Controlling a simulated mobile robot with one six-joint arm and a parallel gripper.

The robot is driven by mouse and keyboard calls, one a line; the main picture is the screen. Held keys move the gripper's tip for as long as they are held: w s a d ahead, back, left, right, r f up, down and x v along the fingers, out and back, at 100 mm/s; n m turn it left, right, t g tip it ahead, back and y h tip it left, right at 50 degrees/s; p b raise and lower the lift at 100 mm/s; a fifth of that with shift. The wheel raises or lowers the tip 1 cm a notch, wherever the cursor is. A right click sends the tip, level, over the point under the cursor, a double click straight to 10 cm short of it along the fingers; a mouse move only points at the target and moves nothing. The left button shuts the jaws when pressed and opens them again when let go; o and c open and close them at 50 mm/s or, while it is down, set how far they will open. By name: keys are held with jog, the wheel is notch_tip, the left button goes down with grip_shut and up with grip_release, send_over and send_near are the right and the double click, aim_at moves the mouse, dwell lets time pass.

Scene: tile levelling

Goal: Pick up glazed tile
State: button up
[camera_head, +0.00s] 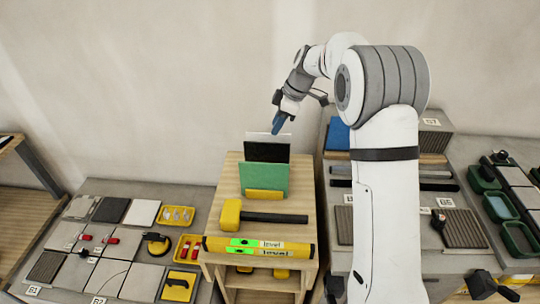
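Several tiles stand upright in a row on a wooden stand (225,190). A green tile (264,181) is in front, a black tile (267,153) is behind it, and a white tile (268,136) shows only its top edge at the back. I cannot tell for sure which is the glazed tile. My gripper (278,124) has blue fingers and points down at the top edge of the rear tiles. It is small in view, and I cannot tell whether it touches a tile or is open.
A yellow and black mallet (262,217) and a yellow level (259,246) lie at the front of the stand. A table with laid tiles (110,244) is at left. A bench (455,263) with tile samples and green trays (519,239) is at right. A wall is behind.

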aim_at(268, 143)
jog(key=p+x, duration=0.2)
jog(key=x, duration=0.4)
jog(key=shift+s+f, duration=0.15)
jog(key=shift+s, duration=0.05)
jog(key=shift+a+f, duration=0.15)
jog(key=shift+f, duration=0.25)
jog(key=shift+f+b, duration=0.25)
jog(key=shift+b, duration=0.25)
jog(key=shift+c, duration=0.4)
grip_shut()
dwell(0.5)
